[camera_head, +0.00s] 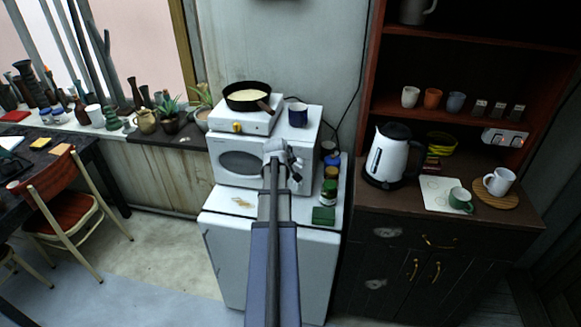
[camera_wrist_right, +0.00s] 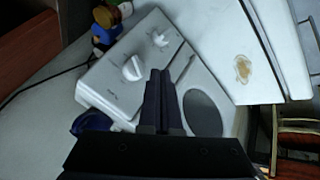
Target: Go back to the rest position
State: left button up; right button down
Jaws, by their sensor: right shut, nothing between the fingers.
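My right arm reaches in from the bottom middle of the head view. Its gripper (camera_head: 284,153) is in front of the right part of the white microwave (camera_head: 238,165), near its control panel. In the right wrist view the two dark fingers (camera_wrist_right: 160,85) are together with nothing between them. Behind them are the microwave's white knobs (camera_wrist_right: 132,68) and its dark oval window (camera_wrist_right: 203,112). I cannot tell whether the fingertips touch the panel. My left gripper is in neither view.
The microwave stands on a white fridge (camera_head: 225,235). A hot plate (camera_head: 240,122) with a frying pan (camera_head: 248,97) and a blue mug (camera_head: 298,114) are on top. Jars (camera_head: 329,188) stand to the right. A dark cabinet with a kettle (camera_head: 390,155) is farther right.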

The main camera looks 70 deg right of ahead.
jog(key=shift+w, duration=0.1)
jog(key=w+a+f+n+t+y, duration=0.1)
jog(key=w+a+f+n+y, duration=0.1)
jog(key=w+a, duration=1.2)
jog(key=w+a+f+n+y+b, duration=0.15)
jog(key=w+a, duration=0.35)
jog(key=a, duration=0.6)
jog(key=w+a+f+n+y, duration=0.1)
jog(key=w+a+f+n, duration=0.1)
jog(key=w+a, duration=0.65)
jog(key=s+a+f+n, duration=0.1)
jog(key=s+a, duration=0.3)
jog(key=a, duration=1)
jog(key=s+a+n+g+y+b, duration=0.1)
jog(key=s+a+n, duration=0.2)
jog(key=a, duration=1.1)
jog(key=s+a+f+n+g+b, duration=0.1)
jog(key=s+a, duration=0.4)
jog(key=a, duration=0.9)
jog(key=shift+s+f+n+y, duration=0.15)
jog(key=shift+f+n+y, duration=0.2)
jog(key=shift+n, duration=0.2)
